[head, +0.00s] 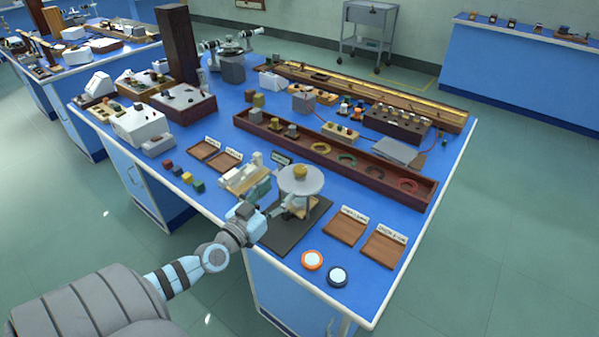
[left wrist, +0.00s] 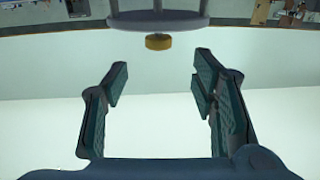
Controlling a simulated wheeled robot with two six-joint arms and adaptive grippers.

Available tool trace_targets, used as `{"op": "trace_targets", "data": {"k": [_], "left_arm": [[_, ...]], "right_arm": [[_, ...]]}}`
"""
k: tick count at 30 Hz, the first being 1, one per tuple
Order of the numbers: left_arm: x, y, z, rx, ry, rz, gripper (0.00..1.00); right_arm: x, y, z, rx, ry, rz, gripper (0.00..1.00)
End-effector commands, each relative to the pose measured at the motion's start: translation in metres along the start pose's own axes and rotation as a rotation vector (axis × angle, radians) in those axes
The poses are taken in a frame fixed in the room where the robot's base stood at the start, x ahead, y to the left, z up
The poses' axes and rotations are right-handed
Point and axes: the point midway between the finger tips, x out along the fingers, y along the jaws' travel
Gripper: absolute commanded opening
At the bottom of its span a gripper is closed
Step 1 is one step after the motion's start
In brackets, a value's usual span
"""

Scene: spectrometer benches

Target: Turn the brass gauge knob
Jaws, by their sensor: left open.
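The brass knob (head: 300,171) sits on top of a round grey disc (head: 300,184) on a stand near the bench's front edge. My left gripper (head: 274,200) is open and empty, low on the near left side of the disc. In the left wrist view the knob (left wrist: 158,41) appears beside the disc (left wrist: 158,20), above and beyond the open fingertips (left wrist: 160,78), roughly centred between them. The fingers do not touch it. My right gripper is not in view.
The stand is on a dark mat (head: 275,240). A small white-and-wood device (head: 240,178) stands left of it. A long wooden trough (head: 330,155) runs behind.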

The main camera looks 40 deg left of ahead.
Motion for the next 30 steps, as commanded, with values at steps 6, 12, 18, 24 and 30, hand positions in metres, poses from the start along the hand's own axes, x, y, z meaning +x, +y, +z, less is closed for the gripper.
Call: {"op": "trace_targets", "data": {"k": [6, 12, 18, 24, 30], "left_arm": [[0.054, 0.001, 0.002, -0.005, 0.003, 0.0, 0.53], [0.092, 0.001, 0.003, -0.005, 0.001, 0.001, 0.53], [0.108, 0.002, 0.001, -0.002, -0.001, 0.003, 0.53], [0.109, 0.002, 0.001, -0.002, -0.002, 0.003, 0.53], [0.109, 0.002, 0.001, -0.002, -0.002, 0.003, 0.27]], "right_arm": [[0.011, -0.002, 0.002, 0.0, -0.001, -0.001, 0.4], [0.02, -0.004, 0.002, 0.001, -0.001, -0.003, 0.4], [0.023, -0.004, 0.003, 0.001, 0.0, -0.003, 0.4], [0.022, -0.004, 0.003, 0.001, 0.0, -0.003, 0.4], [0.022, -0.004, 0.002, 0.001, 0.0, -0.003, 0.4]]}}
